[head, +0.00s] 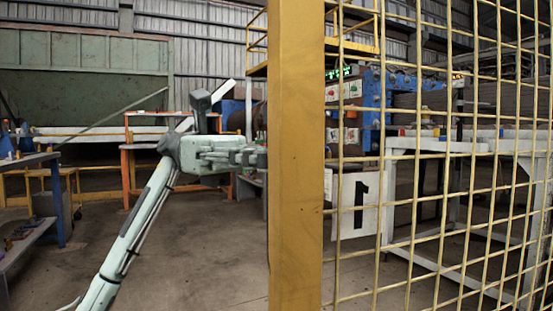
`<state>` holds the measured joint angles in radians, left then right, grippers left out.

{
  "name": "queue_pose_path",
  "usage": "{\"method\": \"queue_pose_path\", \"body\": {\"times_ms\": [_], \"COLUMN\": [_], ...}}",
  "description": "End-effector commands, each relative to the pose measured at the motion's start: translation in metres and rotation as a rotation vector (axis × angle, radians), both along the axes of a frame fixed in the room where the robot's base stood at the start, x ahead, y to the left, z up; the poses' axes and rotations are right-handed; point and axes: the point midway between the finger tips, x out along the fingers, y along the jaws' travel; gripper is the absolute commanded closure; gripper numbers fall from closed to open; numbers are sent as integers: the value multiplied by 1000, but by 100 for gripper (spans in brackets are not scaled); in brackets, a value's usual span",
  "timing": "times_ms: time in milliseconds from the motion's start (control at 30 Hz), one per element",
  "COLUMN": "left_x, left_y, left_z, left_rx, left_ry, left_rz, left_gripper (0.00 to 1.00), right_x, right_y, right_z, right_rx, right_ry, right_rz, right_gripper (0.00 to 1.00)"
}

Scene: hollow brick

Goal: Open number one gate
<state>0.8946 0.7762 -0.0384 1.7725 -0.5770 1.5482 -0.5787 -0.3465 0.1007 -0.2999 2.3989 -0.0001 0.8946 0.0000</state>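The gate is a yellow wire mesh panel (345,255) that fills the right half of the head view. A white plate with a black number 1 (354,205) shows at the mesh. A thick yellow upright post (296,160) runs from top to bottom along the mesh's left side. My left arm comes up from the lower left, and my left gripper (258,157) points right, its tips at the post's left edge. I cannot tell whether it touches the post or whether its fingers are apart. No latch or handle is clear. My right gripper is out of view.
Behind the mesh stand a white metal table (465,146) and blue machinery (372,90). On the left are a blue-legged workbench (58,200) and an orange-framed table (125,180). The concrete floor (205,255) left of the post is open.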

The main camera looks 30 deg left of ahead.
Motion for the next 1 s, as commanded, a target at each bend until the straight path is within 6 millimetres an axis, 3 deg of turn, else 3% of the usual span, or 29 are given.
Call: {"method": "queue_pose_path", "body": {"times_ms": [400, 433, 600, 1000], "left_x": [-3, -3, -2, 2], "left_y": [1, 1, 1, 7], "left_z": [-1, 0, 0, 0], "left_rx": [5, 5, 4, 2], "left_ry": [-5, -5, -3, -1], "left_rz": [-8, -8, -6, 0], "left_gripper": [100, 88, 67, 66], "right_x": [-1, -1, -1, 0], "right_y": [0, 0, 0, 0], "right_z": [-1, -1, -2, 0], "right_rx": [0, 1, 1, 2], "right_ry": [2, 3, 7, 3], "right_rz": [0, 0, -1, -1], "right_gripper": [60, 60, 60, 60]}}
